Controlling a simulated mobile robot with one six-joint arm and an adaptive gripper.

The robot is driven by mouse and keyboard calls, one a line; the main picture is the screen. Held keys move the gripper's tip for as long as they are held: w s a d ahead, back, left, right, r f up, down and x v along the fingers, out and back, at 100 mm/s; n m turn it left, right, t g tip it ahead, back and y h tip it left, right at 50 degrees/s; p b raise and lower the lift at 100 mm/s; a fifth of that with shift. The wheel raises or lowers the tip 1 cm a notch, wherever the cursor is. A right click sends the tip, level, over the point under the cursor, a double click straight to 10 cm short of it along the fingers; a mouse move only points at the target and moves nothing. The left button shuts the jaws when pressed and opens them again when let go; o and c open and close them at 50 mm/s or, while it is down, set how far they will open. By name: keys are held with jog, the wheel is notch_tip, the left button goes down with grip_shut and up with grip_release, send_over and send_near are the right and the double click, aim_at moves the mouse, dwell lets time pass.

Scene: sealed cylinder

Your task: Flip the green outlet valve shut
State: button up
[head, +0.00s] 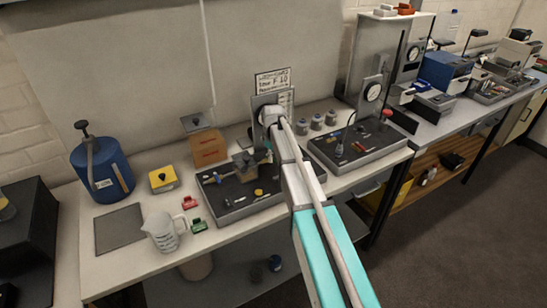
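My arm reaches up from the bottom over the bench, and its far end is at the small grey panel behind the black tray. My gripper (259,153) seems to be just below that end, over the tray's apparatus; its fingers are too small to make out. A small green piece (199,225) lies on the bench beside the jug, with a similar red piece (188,203) behind it. I cannot tell whether either is a valve. No green outlet valve can be clearly picked out; the apparatus (246,170) on the tray is partly hidden by my arm.
The black tray (222,204) holds small loose parts. A measuring jug (162,232), blue canister (103,168), yellow box (163,180) and brown box (208,148) stand to the left. A second tray (356,159) with a gauge stand is right of my arm.

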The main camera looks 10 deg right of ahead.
grip_shut()
jog(key=shift+s+a+m, duration=0.1)
jog(key=shift+a+m, duration=0.1)
jog(key=shift+m, duration=0.6)
jog(key=shift+s+a+m, duration=0.1)
jog(key=shift+a+m, duration=0.1)
jog(key=shift+m, duration=0.6)
jog(key=o, duration=0.7)
grip_release()
jog(key=shift+d+n, duration=0.1)
jog(key=shift+n, duration=0.3)
